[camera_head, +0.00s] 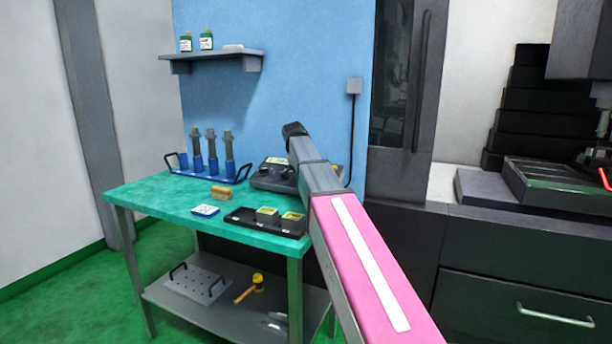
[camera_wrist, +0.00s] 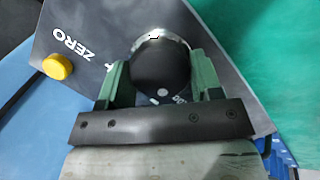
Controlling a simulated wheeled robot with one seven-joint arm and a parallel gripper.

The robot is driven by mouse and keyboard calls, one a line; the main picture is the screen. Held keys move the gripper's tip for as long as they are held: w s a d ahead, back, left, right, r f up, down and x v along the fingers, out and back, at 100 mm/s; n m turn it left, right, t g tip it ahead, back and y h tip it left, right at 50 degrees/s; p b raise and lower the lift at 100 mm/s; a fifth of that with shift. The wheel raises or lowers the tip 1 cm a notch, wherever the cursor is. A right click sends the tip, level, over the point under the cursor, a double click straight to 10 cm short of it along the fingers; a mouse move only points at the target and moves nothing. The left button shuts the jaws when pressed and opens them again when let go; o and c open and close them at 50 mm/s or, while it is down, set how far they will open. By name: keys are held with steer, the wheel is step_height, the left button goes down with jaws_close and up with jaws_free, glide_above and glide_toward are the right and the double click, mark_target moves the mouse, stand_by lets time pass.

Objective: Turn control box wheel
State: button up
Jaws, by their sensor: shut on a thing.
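The control box (camera_head: 272,174) is a dark grey box at the back of the green table, partly hidden behind my arm in the head view. In the wrist view its panel (camera_wrist: 95,22) fills the upper middle, with the word ZERO and a yellow button (camera_wrist: 57,66). The control box wheel (camera_wrist: 160,68) is a round black knob with a pale dot and a silvery rim behind it. My gripper (camera_wrist: 160,82) has its two green fingers on either side of the wheel and is shut on it. In the head view my arm hides the gripper.
The green table (camera_head: 150,200) also carries a blue rack (camera_head: 210,172) of tool holders, a wooden-looking brush (camera_head: 221,193), a small blue-and-white item (camera_head: 205,211) and a black tray (camera_head: 245,219) with metal blocks. A wall shelf (camera_head: 215,56) is above. A dark machine stands at right.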

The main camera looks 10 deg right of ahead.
steer(key=o, duration=0.9)
steer(key=shift+f, duration=0.1)
steer(key=v, duration=1)
steer(key=shift+s+a+r, duration=0.1)
steer(key=shift+r, duration=0.3)
